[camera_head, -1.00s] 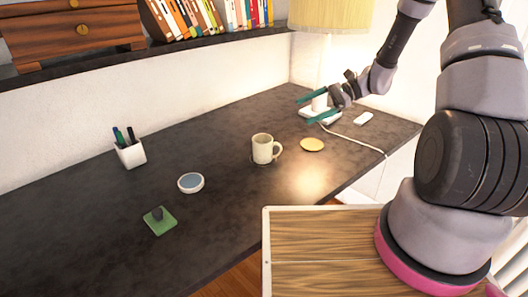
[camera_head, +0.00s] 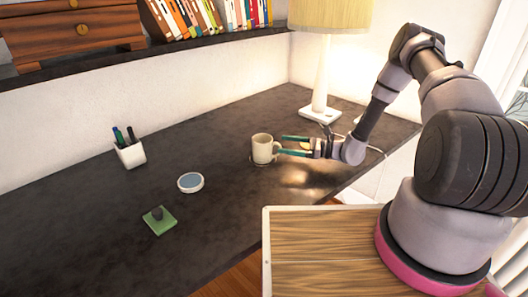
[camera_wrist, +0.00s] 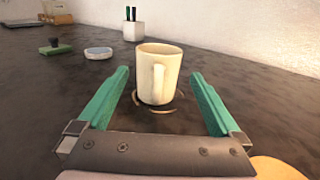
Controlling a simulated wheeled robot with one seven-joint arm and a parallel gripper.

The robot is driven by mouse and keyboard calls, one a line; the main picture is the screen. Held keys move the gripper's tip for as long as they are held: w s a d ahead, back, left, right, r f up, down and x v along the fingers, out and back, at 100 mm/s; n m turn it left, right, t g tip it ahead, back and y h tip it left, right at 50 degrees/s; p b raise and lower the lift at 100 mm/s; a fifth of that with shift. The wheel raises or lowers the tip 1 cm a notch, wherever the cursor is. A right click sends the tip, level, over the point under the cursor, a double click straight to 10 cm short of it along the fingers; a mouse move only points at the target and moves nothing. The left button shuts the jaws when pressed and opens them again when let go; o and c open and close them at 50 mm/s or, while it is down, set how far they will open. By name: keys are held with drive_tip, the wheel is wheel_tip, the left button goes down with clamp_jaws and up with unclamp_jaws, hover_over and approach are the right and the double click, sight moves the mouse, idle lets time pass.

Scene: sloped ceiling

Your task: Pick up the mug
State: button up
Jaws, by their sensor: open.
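The cream mug (camera_head: 262,148) stands upright on the dark desk in the head view. In the wrist view the mug (camera_wrist: 158,75) is straight ahead, with its handle facing my gripper. My gripper (camera_head: 283,145) is low over the desk just right of the mug, its green fingers pointing at it. In the wrist view my gripper (camera_wrist: 160,82) is open, with one finger to each side of the mug's line. The mug appears just beyond or between the fingertips; I cannot tell exactly how deep. Nothing is held.
A white lamp (camera_head: 320,90) stands behind my gripper. A yellow disc (camera_head: 305,146) is mostly hidden by my gripper. A pen cup (camera_head: 131,154), a round blue-topped dish (camera_head: 190,182) and a green square piece (camera_head: 160,221) lie left of the mug. The desk between them is clear.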

sight(267, 150)
drive_tip(key=shift+x, duration=2.75)
drive_tip(key=shift+r, duration=0.2)
clamp_jaws()
